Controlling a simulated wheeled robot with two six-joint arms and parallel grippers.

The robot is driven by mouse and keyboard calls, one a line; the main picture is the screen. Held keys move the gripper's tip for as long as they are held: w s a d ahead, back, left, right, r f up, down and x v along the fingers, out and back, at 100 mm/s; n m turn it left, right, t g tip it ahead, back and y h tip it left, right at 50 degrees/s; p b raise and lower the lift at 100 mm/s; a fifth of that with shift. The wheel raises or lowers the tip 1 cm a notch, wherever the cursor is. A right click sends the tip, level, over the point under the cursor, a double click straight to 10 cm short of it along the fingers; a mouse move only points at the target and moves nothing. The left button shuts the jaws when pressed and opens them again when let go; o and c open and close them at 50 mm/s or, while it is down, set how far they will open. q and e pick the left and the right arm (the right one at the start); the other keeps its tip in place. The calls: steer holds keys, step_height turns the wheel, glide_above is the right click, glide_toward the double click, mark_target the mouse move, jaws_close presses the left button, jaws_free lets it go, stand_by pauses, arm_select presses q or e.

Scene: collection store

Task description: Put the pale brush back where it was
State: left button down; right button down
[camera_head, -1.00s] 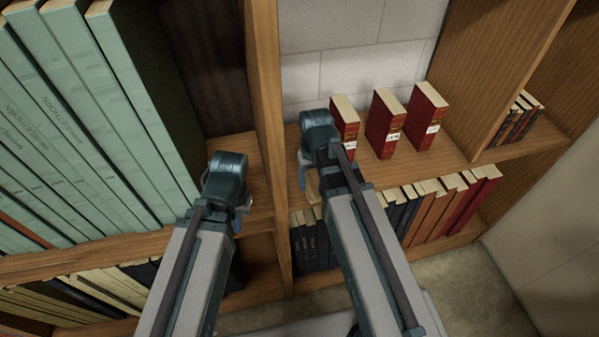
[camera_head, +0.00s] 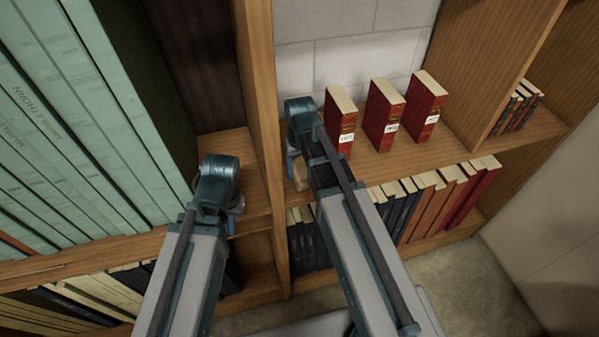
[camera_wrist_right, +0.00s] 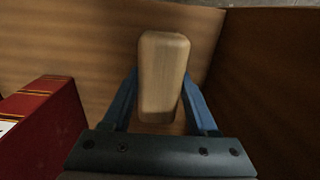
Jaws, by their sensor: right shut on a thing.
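The pale brush (camera_wrist_right: 162,75) shows in the right wrist view as a pale wooden block with rounded edges, between the blue fingers of my right gripper (camera_wrist_right: 162,100). My right gripper is shut on it. In the head view a small piece of the brush (camera_head: 300,172) shows beside my right gripper (camera_head: 291,172), at the shelf edge just right of the upright divider. My left gripper (camera_head: 236,212) is at the shelf edge left of the divider. Its fingers are mostly hidden by its wrist, so I cannot tell whether it is open or shut.
Three red books (camera_head: 385,115) stand on the shelf right of my right gripper; the nearest is close by. The upright divider (camera_head: 262,110) stands between my arms. Tall green volumes (camera_head: 80,110) fill the left bay. More books (camera_head: 430,205) stand on the shelf below.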

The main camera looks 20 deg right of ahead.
mark_target(300, 167)
steer(key=shift+r, duration=0.1)
steer(key=shift+f, duration=0.2)
steer(key=shift+c, duration=0.9)
jaws_free()
steer(key=shift+r, duration=0.1)
step_height(300, 167, up, 12)
steer(key=p, duration=1.2)
steer(key=shift+r, duration=0.15)
steer(key=shift+s, duration=0.1)
